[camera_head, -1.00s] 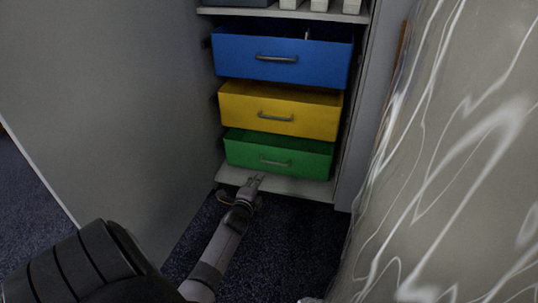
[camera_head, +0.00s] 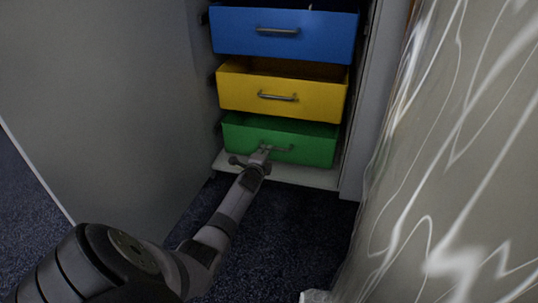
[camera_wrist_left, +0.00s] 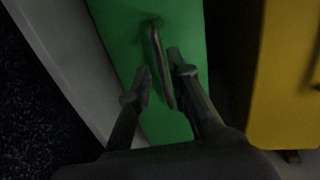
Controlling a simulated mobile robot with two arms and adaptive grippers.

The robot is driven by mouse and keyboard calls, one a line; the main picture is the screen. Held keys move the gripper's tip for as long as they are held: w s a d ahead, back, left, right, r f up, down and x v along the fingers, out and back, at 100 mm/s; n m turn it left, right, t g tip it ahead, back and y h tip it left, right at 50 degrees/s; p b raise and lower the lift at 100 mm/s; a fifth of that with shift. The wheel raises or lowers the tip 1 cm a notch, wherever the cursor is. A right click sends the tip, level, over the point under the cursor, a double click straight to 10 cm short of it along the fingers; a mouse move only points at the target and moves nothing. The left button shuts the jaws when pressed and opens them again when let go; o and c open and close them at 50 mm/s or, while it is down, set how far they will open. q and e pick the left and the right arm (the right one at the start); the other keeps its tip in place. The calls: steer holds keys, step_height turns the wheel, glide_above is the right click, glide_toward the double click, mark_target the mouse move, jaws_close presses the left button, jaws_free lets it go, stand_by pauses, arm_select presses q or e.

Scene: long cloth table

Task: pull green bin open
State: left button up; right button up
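The green bin (camera_head: 312,151) is the lowest of three stacked bins in an open cabinet. Its grey bar handle (camera_head: 280,147) is on the front face. My left gripper (camera_head: 265,149) is at the left part of this handle and hides some of it. In the left wrist view the green front (camera_wrist_left: 184,26) fills the middle. The handle (camera_wrist_left: 161,62) runs between the two spread fingers of my left gripper (camera_wrist_left: 160,84). A gap shows beside the handle, so the fingers do not appear closed on it. My right gripper is in neither view.
The yellow bin (camera_head: 314,99) and blue bin (camera_head: 330,33) sit above the green one. A cabinet door (camera_head: 110,100) stands open at the left. A patterned cloth (camera_head: 450,180) hangs at the right.

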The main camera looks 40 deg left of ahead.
arm_select(q)
steer(key=shift+b+x, duration=1.75)
steer(key=shift+x, duration=0.85)
steer(key=shift+c, duration=0.4)
jaws_close()
